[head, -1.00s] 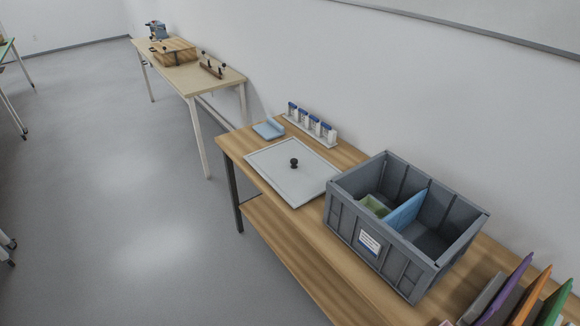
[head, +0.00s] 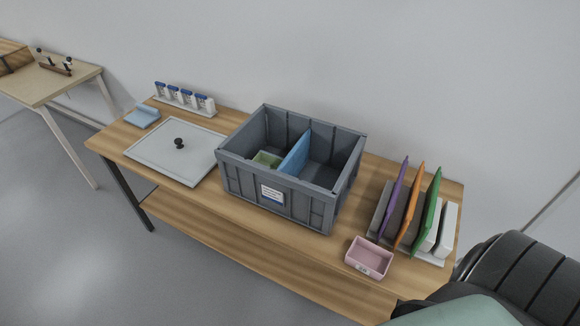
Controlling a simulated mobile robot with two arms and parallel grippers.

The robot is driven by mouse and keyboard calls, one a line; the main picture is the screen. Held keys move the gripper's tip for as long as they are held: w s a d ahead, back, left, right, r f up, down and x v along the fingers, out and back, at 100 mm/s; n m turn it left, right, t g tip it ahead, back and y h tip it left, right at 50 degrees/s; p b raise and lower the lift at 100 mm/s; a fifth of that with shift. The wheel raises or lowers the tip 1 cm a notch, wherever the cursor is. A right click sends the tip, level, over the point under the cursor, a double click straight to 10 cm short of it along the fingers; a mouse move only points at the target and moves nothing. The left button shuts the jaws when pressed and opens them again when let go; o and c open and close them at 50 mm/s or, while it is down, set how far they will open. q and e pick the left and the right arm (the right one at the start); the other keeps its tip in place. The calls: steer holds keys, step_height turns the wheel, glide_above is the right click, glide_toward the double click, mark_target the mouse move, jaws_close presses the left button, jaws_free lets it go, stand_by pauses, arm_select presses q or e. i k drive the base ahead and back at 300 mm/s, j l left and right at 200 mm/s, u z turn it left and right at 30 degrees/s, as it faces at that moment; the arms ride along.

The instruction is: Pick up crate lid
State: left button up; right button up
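The crate lid (head: 160,158) is a flat light-grey panel with a round black knob (head: 179,143) in its middle. It lies flat on the left part of the wooden table. The open grey crate (head: 246,184) stands just right of it, with a white label on its front. A blue divider (head: 296,153) splits its inside, and a green item (head: 267,159) lies in the left compartment. Neither of my grippers is in view.
A rack of blue-capped vials (head: 184,98) and a light-blue tray (head: 142,116) sit behind the lid. A pink bin (head: 369,258) and a rack of purple, orange and green folders (head: 405,212) stand right of the crate. A black chair-like shape (head: 520,280) is at bottom right.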

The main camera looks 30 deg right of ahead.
mark_target(181, 150)
steer(key=i+j+z, duration=0.2)
steer(key=z, duration=0.3)
steer(key=i+j+z, duration=0.15)
steer(key=j+z, duration=0.15)
steer(key=z, duration=0.2)
